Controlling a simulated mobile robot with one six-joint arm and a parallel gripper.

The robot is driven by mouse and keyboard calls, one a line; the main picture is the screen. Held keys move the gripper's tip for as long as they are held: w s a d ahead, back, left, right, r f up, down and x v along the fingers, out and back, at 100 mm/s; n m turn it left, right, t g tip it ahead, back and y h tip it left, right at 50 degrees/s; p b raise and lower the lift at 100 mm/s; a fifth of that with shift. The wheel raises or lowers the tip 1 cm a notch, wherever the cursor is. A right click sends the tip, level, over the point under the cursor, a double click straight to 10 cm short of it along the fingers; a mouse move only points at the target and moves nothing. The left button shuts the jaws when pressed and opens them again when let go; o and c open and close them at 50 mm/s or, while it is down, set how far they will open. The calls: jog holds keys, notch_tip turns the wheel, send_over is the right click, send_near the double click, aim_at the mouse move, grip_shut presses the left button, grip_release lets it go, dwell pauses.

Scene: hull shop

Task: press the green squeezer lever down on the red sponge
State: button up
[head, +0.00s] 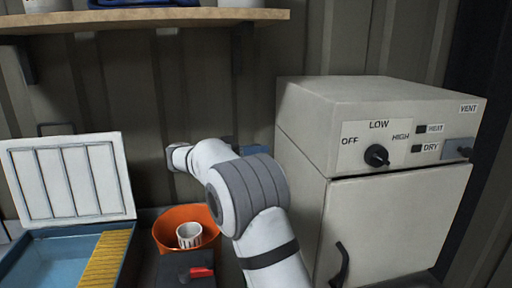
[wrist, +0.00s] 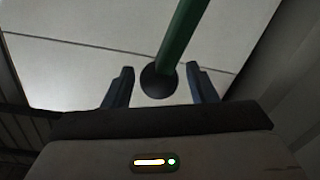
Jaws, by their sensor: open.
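The green lever (wrist: 183,38) shows in the wrist view as a rod slanting down from the top edge to a round black knob (wrist: 158,82). My gripper (wrist: 160,66) is open, with one blue-grey finger on each side of the knob. Gaps show between the knob and both fingers; I cannot tell how far away in depth the knob is. The head view does not show the lever clearly, as my arm blocks the middle. I cannot make out the red sponge in either view. A small red piece (head: 201,272) lies on a dark block at the bottom of the head view.
A grey cabinet (head: 400,225) with a knob and switches stands on the right. An orange bucket (head: 170,230) holds a striped cup (head: 189,236). A blue basin (head: 45,255) with a yellow grate and raised white lid (head: 70,180) is at left. A shelf (head: 140,19) hangs above.

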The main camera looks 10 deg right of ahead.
jog(key=shift+d, duration=0.15)
jog(key=shift+c, duration=0.3)
grip_shut()
